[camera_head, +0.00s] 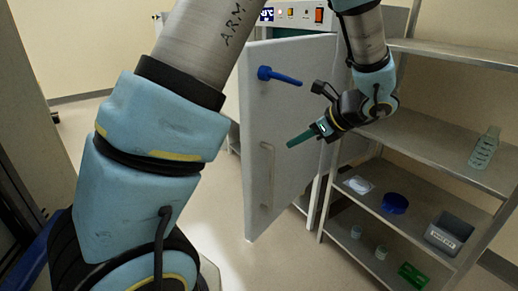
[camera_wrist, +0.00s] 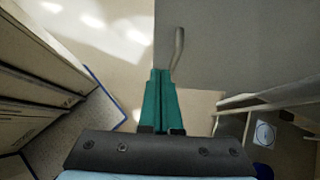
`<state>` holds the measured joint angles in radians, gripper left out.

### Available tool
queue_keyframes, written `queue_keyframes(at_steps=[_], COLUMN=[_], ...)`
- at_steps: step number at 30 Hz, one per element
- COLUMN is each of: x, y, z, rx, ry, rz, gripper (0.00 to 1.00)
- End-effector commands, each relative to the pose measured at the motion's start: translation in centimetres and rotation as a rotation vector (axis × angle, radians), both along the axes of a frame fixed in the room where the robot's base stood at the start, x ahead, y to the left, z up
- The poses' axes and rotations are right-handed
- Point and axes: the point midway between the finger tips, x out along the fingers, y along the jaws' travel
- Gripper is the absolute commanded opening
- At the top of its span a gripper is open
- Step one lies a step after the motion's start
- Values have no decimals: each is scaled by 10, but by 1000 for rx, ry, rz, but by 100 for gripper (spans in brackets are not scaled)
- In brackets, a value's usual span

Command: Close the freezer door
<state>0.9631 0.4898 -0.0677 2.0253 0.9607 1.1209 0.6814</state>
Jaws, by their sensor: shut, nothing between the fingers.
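The freezer door (camera_head: 290,110) stands swung open in the head view, a pale grey panel with a blue peg-like part and a long light handle (camera_head: 267,175) on its face. The freezer (camera_head: 291,16) is behind it, with a control panel at the top and its front mostly hidden by the door. My gripper (camera_head: 291,145) is shut and empty, its green fingers in front of the door face, right of and above the handle. In the wrist view my gripper (camera_wrist: 160,72) points toward the door (camera_wrist: 240,45), with the handle (camera_wrist: 178,48) just beyond the fingertips. Contact cannot be told.
A metal shelf rack (camera_head: 430,142) stands close on the right. It holds a blue round item (camera_head: 394,203), a grey bin (camera_head: 448,233), a green rack (camera_head: 412,275) and small containers. Bare floor (camera_head: 232,265) lies below and left of the door.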

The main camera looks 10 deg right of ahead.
Motion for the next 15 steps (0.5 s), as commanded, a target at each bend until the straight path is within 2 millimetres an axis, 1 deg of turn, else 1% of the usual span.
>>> queue_keyframes(at_steps=[5, 15], x=[12, 48], y=[13, 50], z=[-15, -62], rx=[3, 3], ry=[3, 4], rz=[4, 6], gripper=[0, 0])
